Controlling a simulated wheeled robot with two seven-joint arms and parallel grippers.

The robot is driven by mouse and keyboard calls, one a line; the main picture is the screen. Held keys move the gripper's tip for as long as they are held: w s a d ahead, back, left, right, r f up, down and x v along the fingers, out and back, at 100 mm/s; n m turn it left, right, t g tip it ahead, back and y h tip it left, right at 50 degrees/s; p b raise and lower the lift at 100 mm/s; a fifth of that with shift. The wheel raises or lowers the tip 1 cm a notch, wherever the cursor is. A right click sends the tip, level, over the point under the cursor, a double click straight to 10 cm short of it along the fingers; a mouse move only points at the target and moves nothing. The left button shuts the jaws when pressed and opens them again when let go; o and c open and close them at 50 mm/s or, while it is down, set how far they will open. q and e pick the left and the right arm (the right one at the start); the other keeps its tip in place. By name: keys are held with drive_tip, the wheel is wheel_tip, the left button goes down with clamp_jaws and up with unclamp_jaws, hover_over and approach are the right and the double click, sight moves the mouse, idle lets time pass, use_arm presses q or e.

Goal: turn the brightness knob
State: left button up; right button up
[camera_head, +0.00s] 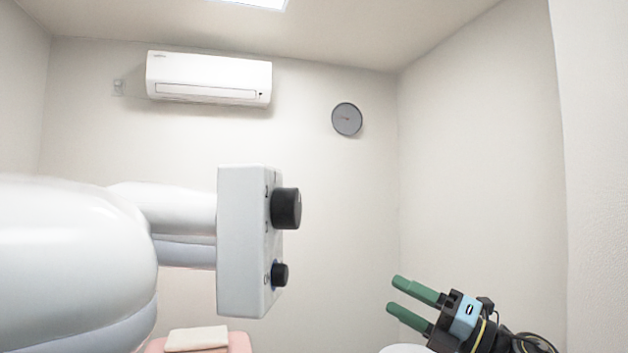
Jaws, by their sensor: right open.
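A white control box (240,240) sits at the end of a white arm in the middle left of the head view. On its right-hand face are a large black knob (287,208) near the top and a smaller black knob (280,274) lower down. Small marks show beside the knobs, but I cannot read them or tell which one is for brightness. My right gripper (395,294) is at the lower right, with two green fingers apart and nothing between them. It is to the right of and a little below the small knob, touching neither knob. My left gripper is not in view.
A large rounded white lamp housing (70,265) fills the lower left and joins the box's arm. A pink surface with a folded cream towel (197,339) is at the bottom. An air conditioner (208,78) and a clock (347,119) are on the back wall. The space between box and gripper is clear.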

drive_tip(key=s+a+r+n+g+y+p, duration=0.1)
drive_tip(key=s+a+r+n+g, duration=0.3)
drive_tip(key=s+r+n, duration=0.5)
drive_tip(key=n+h+p, duration=0.4)
drive_tip(key=n+h, duration=0.3)
drive_tip(key=n, duration=0.6)
approach(298, 207)
drive_tip(key=shift+g, duration=0.4)
drive_tip(key=p+x, duration=0.4)
drive_tip(key=x, duration=0.4)
drive_tip(key=shift+w+r, duration=0.15)
drive_tip(key=shift+w, duration=0.1)
